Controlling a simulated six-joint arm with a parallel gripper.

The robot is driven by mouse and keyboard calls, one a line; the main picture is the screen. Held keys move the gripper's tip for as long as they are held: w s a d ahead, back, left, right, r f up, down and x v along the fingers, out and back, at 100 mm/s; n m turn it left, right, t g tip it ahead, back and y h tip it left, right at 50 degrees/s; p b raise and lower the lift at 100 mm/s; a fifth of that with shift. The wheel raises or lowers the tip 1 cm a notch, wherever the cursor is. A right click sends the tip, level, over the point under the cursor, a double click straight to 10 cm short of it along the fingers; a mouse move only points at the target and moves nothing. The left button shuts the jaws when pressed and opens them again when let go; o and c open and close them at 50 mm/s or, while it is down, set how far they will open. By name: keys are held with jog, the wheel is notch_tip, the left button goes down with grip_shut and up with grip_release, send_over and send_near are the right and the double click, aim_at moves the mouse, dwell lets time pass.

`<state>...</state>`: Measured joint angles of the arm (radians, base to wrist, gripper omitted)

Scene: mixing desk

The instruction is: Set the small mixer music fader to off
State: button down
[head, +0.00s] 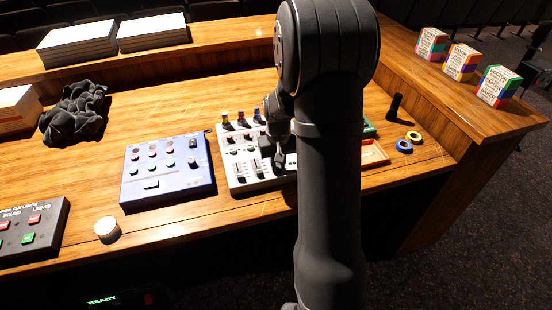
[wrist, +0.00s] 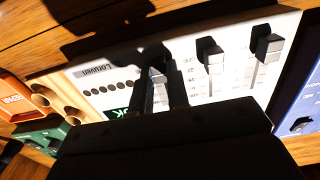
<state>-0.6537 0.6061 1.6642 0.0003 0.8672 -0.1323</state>
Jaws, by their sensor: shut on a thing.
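The small white mixer (head: 238,178) lies on the wooden desk, partly hidden by my arm in the head view. It has knobs at the back and sliding faders at the front. In the wrist view, the mixer panel (wrist: 105,75) shows two free dark fader caps, one in the middle (wrist: 210,52) and one farther right (wrist: 267,46). My gripper (wrist: 161,80) is shut on a third fader cap (wrist: 154,54), left of those two. The fingers hide much of this cap and its slot. The fader labels are too small to read. My gripper also shows over the mixer in the head view (head: 279,160).
A blue control box (head: 180,188) sits left of the mixer. An orange tray (head: 374,153), tape rolls (head: 403,146) and a black cylinder (head: 394,106) are to the right. A white round object (head: 107,228) and a dark button box (head: 40,215) are at the front left.

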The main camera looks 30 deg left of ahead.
aim_at(278, 167)
jog(key=shift+d, duration=0.1)
jog(key=c, duration=1.4)
grip_release()
jog(key=shift+o, duration=0.2)
notch_tip(278, 167, up, 18)
jog(key=shift+f, duration=0.25)
notch_tip(278, 167, down, 18)
jog(key=shift+r, duration=0.25)
jog(key=shift+r, duration=0.15)
